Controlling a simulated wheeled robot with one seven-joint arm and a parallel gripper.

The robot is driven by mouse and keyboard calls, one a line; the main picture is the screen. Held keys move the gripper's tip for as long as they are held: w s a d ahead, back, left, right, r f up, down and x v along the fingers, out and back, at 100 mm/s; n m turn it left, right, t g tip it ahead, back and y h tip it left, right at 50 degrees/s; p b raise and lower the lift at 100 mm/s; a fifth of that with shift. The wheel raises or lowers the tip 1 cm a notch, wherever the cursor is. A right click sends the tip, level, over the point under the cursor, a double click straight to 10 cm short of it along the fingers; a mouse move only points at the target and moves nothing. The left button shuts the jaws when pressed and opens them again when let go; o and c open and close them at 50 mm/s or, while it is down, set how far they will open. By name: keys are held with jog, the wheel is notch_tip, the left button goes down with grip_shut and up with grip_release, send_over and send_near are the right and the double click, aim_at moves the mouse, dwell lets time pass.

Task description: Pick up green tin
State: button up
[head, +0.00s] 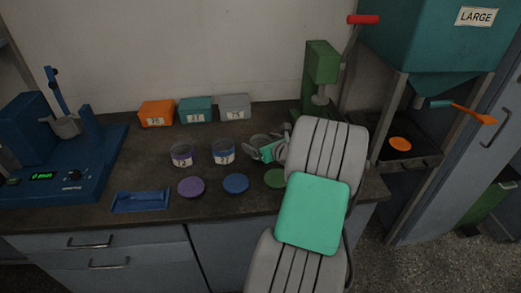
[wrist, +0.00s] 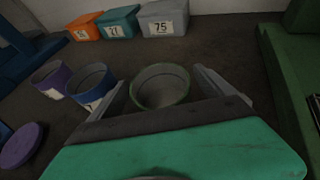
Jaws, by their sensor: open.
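The green tin (wrist: 160,90) is an open round cup with a green rim. In the wrist view it stands upright on the bench between the two fingers of my gripper (wrist: 162,84). The fingers are open, one on each side, and I cannot tell whether either touches it. In the head view my gripper (head: 267,149) reaches over the bench from the right, and its parts and my arm largely hide the tin. A flat green lid (head: 274,179) lies in front of it, partly behind my arm.
A purple tin (head: 182,155) and a blue tin (head: 224,152) stand to the left. Purple (head: 191,187) and blue (head: 236,184) lids lie in front. Orange (head: 156,113), teal (head: 196,110) and grey (head: 234,107) boxes stand behind. A green press (head: 322,66) stands behind right.

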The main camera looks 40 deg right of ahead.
jog(key=shift+c, duration=0.2)
jog(key=c, duration=1.4)
